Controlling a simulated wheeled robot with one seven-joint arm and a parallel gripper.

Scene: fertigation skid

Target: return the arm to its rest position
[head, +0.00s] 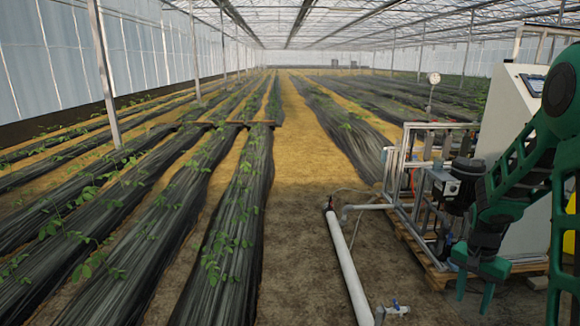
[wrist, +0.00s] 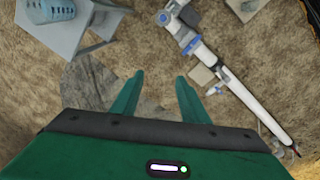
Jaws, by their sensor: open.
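My green arm reaches in from the right edge of the head view, bent, with its end pointing down. My gripper (head: 474,290) hangs at the lower right in front of the skid. In the wrist view my gripper (wrist: 158,82) shows two green fingers spread apart with only bare ground between them. It is open and empty, and touches nothing that I can see.
The fertigation skid (head: 405,172) stands on a wooden pallet (head: 424,256), partly behind my arm. A white pipe (head: 348,268) with a blue-handled valve (head: 396,306) lies left of my gripper; the pipe (wrist: 245,95) also shows in the wrist view. The sandy aisle (head: 305,165) is clear.

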